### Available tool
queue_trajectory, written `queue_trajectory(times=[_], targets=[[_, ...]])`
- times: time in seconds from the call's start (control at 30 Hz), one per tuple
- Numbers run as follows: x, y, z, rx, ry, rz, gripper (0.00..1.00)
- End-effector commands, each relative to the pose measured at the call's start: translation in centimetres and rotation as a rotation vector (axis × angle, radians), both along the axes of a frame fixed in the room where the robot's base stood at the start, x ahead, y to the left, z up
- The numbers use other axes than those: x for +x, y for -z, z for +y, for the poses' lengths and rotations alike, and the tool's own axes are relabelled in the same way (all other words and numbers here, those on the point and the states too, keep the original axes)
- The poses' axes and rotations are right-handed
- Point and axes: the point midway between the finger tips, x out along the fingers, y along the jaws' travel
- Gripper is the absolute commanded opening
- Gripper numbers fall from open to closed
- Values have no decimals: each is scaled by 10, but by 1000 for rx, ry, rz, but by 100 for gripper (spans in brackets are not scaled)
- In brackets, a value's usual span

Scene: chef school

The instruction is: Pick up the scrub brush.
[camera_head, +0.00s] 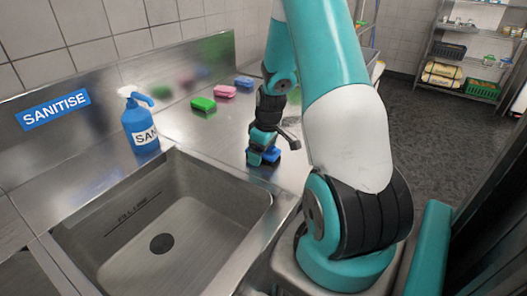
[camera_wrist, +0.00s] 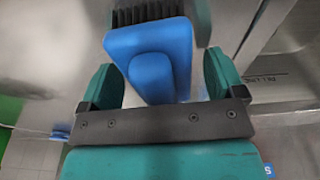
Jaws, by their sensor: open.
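The scrub brush (camera_head: 271,155) is blue and sits on the steel counter to the right of the sink, below my gripper (camera_head: 262,154). In the wrist view the brush (camera_wrist: 152,50) shows its blue body and dark bristles at the top of the picture. My gripper (camera_wrist: 160,88) is open. Its teal fingers stand on either side of the brush's narrower blue part, with a visible gap on the left.
A steel sink (camera_head: 205,235) lies in front and to the left. A blue spray bottle (camera_head: 140,128) stands behind it. Green (camera_head: 203,104), pink (camera_head: 225,91) and blue (camera_head: 244,81) sponges lie farther back on the counter. Shelves (camera_head: 466,60) stand at the far right.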

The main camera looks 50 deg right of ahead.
Motion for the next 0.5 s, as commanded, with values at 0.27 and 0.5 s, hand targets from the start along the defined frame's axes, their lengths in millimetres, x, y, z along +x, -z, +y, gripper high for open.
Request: queue_trajectory(times=[0.27,0.5], targets=[[0,0,0,0,0,0,49],[0,-1,0,0,0,-1,33]])
